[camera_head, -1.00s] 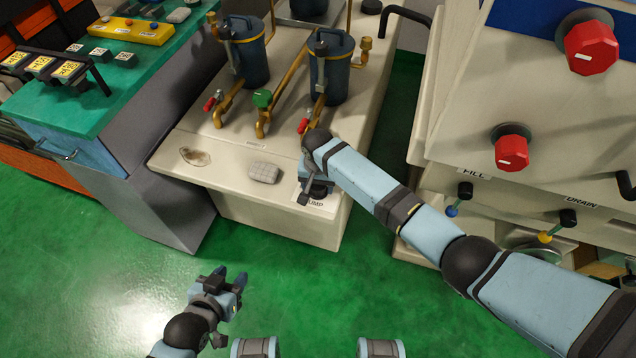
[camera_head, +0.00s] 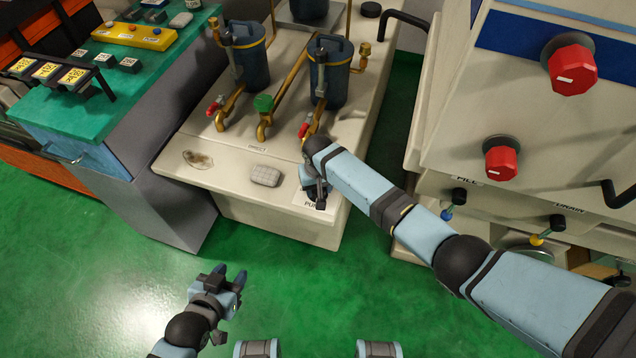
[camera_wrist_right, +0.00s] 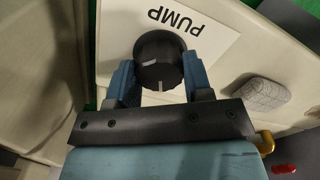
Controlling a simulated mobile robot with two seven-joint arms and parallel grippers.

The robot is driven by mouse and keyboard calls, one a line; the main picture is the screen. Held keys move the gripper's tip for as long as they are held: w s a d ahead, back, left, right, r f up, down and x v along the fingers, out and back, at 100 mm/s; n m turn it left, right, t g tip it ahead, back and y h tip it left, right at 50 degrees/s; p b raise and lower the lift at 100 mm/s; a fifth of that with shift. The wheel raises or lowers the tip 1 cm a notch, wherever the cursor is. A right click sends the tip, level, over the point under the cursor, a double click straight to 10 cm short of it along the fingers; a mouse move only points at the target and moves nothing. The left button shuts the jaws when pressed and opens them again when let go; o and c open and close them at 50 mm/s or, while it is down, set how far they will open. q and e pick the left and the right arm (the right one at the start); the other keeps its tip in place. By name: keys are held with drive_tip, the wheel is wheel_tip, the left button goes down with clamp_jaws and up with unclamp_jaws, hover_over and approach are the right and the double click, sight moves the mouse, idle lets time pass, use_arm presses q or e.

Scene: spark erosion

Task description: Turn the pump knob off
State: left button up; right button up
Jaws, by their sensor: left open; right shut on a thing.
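The pump knob (camera_wrist_right: 160,62) is a round black knob with a pale pointer line, beside a white label reading PUMP (camera_wrist_right: 187,27) in the right wrist view. My right gripper (camera_wrist_right: 160,75) is shut on the knob, with one blue finger on each side of it. In the head view my right gripper (camera_head: 316,190) is at the front right corner of the cream bench, over the PUMP label, and hides most of the knob. My left gripper (camera_head: 230,278) is open and empty, low over the green floor.
The cream bench (camera_head: 225,175) carries two dark blue canisters (camera_head: 328,80) with brass pipes and red and green valve handles. A grey pad (camera_head: 265,176) lies left of my right gripper. A machine with red knobs (camera_head: 501,160) stands right. Green floor is clear in front.

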drive_tip(key=n+p, duration=0.1)
drive_tip(key=n, duration=0.2)
drive_tip(key=shift+r, duration=0.15)
drive_tip(key=n+p, duration=0.1)
drive_tip(key=n, duration=0.4)
drive_tip(key=shift+w, duration=0.1)
drive_tip(key=n, duration=0.2)
drive_tip(key=shift+n+p, duration=0.4)
drive_tip(key=shift+n, duration=1.2)
drive_tip(key=o, duration=0.9)
wheel_tip(320, 180, up, 14)
drive_tip(key=shift+f+p, duration=0.15)
drive_tip(key=shift+p, duration=0.5)
